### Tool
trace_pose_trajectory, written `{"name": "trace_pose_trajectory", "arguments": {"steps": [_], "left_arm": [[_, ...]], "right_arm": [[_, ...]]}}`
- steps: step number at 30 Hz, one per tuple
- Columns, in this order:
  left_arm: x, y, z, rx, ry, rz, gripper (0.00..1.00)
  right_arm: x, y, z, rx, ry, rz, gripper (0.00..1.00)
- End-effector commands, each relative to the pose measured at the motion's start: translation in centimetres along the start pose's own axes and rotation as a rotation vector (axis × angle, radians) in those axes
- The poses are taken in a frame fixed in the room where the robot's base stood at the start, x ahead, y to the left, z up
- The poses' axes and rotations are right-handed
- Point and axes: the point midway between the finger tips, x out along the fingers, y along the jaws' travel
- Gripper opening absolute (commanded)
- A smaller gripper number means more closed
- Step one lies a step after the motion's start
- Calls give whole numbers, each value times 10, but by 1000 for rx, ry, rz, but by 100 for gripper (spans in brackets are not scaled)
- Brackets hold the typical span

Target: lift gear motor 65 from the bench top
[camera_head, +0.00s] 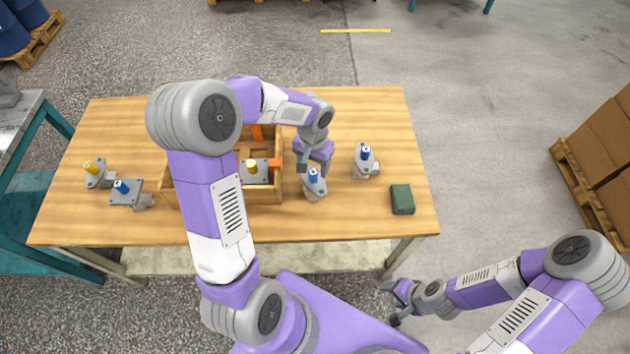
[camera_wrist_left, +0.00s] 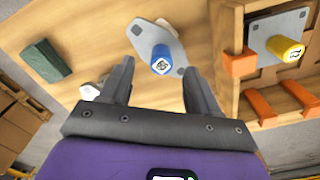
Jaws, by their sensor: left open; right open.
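A gear motor (camera_head: 314,184) with a grey flange plate and a blue shaft cap stands on the wooden bench top (camera_head: 350,105), right of the crate. My left gripper (camera_head: 306,166) is open just above it and partly hides it. In the left wrist view this motor's blue cap (camera_wrist_left: 162,60) shows between the spread fingertips, with no visible grip on it. I cannot read which motor is number 65. Another blue-capped motor (camera_head: 366,160) stands to the right. My right gripper (camera_head: 398,302) is open and empty, low in front of the bench.
A wooden crate (camera_head: 275,192) with orange dividers holds a yellow-capped motor (camera_head: 255,170). A yellow-capped motor (camera_head: 94,174) and a blue-capped one (camera_head: 125,193) stand at the bench's left. A green block (camera_head: 402,199) lies near the right edge.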

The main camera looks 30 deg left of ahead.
Motion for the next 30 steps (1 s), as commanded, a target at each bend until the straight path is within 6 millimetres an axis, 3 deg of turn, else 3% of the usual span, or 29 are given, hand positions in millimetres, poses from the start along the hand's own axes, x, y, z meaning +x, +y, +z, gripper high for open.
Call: {"name": "trace_pose_trajectory", "arguments": {"steps": [10, 18, 30], "left_arm": [[46, -3, -7, 1, -1, 1, 61], [50, -3, -7, 1, 0, 1, 61], [50, -3, -7, 1, 1, 1, 0]], "right_arm": [[13, 5, -1, 0, 1, 0, 61], [13, 5, -1, 0, 1, 0, 61], [13, 5, -1, 0, 1, 0, 61]]}}
